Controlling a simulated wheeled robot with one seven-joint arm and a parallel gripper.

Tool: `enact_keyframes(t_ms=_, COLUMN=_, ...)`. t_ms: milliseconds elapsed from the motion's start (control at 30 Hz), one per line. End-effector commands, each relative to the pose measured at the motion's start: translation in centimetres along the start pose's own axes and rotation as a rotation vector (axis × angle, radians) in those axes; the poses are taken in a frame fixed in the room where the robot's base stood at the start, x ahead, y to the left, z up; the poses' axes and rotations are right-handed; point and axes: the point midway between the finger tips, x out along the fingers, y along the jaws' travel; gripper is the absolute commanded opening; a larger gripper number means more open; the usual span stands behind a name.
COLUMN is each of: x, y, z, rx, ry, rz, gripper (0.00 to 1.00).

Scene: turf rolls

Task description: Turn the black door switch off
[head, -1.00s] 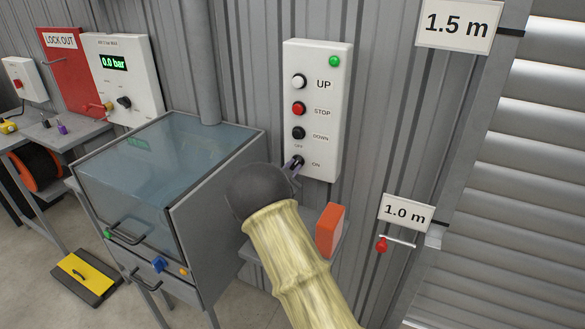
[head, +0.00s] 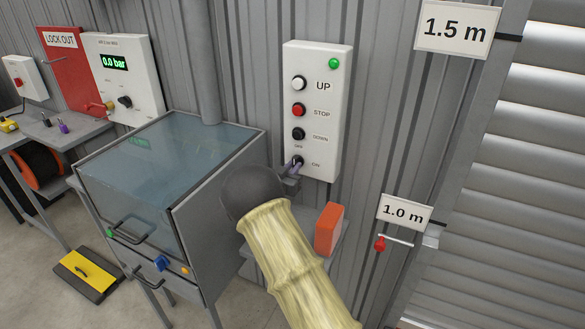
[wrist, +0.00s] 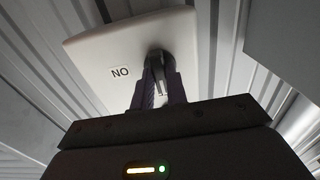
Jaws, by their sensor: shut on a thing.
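The black door switch (head: 298,159) is a small rotary knob at the bottom of the white control panel (head: 325,100). OFF is printed above it and ON to its right. My gripper (head: 296,167) reaches it from below left and is shut on the knob, hiding much of it in the head view. In the wrist view the two dark fingers (wrist: 159,82) hold the black knob (wrist: 158,56) from both sides. The ON label (wrist: 120,72) shows upside down beside it. The way the knob points is hard to tell.
Above the switch are a white UP button (head: 299,82), a red STOP button (head: 299,109), a black DOWN button (head: 298,134) and a green lamp (head: 334,63). A glass-topped cabinet (head: 165,165) stands left. An orange block (head: 328,229) is on a small shelf below.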

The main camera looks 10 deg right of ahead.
Motion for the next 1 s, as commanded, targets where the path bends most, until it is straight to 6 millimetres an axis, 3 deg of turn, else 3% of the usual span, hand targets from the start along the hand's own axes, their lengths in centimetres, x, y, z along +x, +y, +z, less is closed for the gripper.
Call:
enact_keyframes(t_ms=233, x=-0.1, y=0.0, z=0.2, rx=-0.004, ry=-0.004, rz=-0.001, gripper=0.00)
enact_keyframes(t_ms=267, x=-0.1, y=0.0, z=0.2, rx=-0.004, ry=-0.004, rz=-0.001, gripper=0.16)
enact_keyframes(t_ms=367, x=-0.1, y=0.0, z=0.2, rx=-0.003, ry=-0.004, rz=-0.001, gripper=0.36)
enact_keyframes(t_ms=767, x=-0.5, y=-0.1, z=0.1, rx=0.000, ry=-0.001, rz=-0.001, gripper=0.36)
enact_keyframes(t_ms=1000, x=-3.9, y=-0.1, z=0.2, rx=0.000, ry=-0.002, rz=-0.002, gripper=0.36)
